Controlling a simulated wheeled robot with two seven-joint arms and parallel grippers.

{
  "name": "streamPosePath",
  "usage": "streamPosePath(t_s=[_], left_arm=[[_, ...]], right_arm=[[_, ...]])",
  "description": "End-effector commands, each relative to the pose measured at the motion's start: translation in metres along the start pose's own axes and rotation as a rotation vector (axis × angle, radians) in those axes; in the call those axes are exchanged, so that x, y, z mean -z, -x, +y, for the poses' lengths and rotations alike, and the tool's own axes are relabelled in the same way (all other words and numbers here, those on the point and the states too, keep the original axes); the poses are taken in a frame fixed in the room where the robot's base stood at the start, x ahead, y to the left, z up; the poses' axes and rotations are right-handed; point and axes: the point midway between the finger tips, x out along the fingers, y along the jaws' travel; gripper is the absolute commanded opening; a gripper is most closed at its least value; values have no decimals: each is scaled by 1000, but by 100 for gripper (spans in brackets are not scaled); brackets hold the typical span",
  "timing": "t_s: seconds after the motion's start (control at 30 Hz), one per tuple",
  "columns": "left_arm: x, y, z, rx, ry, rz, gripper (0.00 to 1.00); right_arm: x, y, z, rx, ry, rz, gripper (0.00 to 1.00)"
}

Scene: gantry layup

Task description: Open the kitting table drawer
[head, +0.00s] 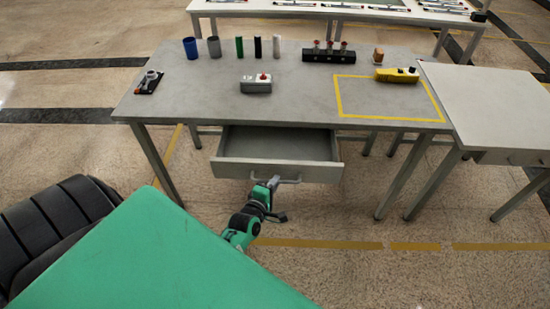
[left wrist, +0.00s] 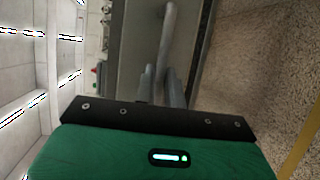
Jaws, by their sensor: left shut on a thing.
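The kitting table (head: 310,90) is a grey table with a drawer (head: 277,172) under its top. The drawer is pulled out toward me and its inside looks empty. Its bar handle (head: 288,181) is on the front panel. My left gripper (head: 272,184) is at the left part of the handle, shut on it. In the left wrist view the two fingers (left wrist: 160,82) meet the handle (left wrist: 168,35) in front of the drawer's grey front (left wrist: 140,40). My right gripper is not in either view.
On the tabletop stand several cups and cylinders (head: 215,46), a black rack (head: 328,54), a grey box with a red button (head: 256,84) and a yellow tool (head: 397,75). A second table (head: 490,100) adjoins at the right. The floor ahead of the drawer is clear.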

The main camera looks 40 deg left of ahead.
Motion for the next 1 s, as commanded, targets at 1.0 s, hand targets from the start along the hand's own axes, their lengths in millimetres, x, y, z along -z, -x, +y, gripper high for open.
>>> streamPosePath(t_s=[1.0], left_arm=[[-40,97,-23,2,0,-1,13]], right_arm=[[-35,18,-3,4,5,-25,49]])
